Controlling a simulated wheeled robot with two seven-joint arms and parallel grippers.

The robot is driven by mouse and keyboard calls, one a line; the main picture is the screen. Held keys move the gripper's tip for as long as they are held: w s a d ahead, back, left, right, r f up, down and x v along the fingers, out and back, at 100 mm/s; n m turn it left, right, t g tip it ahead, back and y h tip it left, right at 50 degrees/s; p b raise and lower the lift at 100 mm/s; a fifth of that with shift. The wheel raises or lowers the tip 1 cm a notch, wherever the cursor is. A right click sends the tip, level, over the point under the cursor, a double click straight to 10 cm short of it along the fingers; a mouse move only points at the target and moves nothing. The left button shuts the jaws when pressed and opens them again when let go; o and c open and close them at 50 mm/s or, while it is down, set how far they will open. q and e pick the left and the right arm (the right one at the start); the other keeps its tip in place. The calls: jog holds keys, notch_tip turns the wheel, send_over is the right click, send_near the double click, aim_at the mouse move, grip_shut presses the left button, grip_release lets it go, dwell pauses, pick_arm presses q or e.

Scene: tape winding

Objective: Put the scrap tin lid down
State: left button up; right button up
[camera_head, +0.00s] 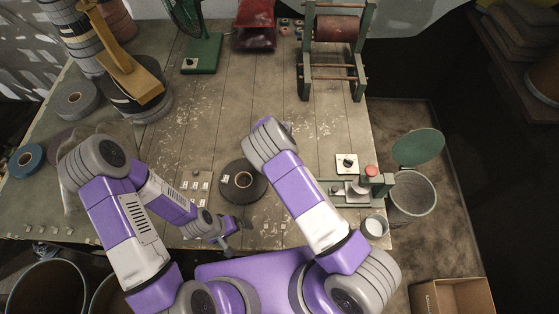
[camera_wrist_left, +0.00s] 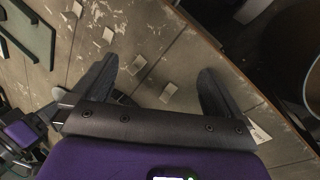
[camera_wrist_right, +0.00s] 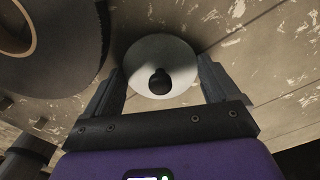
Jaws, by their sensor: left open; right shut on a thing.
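The scrap tin lid, a pale round disc with a black knob, shows in the right wrist view (camera_wrist_right: 178,58). My right gripper (camera_wrist_right: 160,85) is shut on it, one finger at each side of its rim. I cannot tell how far it is above the table. In the head view my right arm hides this gripper and the lid. A small open pale tin (camera_head: 375,227) stands at the table's front right edge. My left gripper (camera_head: 238,238) is open and empty over the front edge area; its spread fingers also show in the left wrist view (camera_wrist_left: 158,88).
A black tape roll (camera_head: 243,180) lies left of my right forearm. A green press-like fixture (camera_head: 378,184) stands behind the tin. Small pale labels (camera_head: 197,183) lie left of the roll. A bin (camera_head: 411,197) with a green lid (camera_head: 418,148) stands right of the table.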

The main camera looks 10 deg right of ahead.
pick_arm(q)
jog(key=shift+f, duration=0.15)
pick_arm(e)
jog(key=o, duration=0.8)
jog(key=shift+f, duration=0.15)
jog(key=shift+c, duration=0.2)
pick_arm(q)
jog(key=shift+r, duration=0.25)
pick_arm(e)
jog(key=shift+r, duration=0.4)
notch_tip(320, 180, up, 12)
jog(key=shift+f, duration=0.2)
pick_arm(q)
jog(key=shift+r+p, duration=0.15)
jog(key=shift+p, duration=0.2)
pick_arm(e)
jog(key=shift+r, duration=0.1)
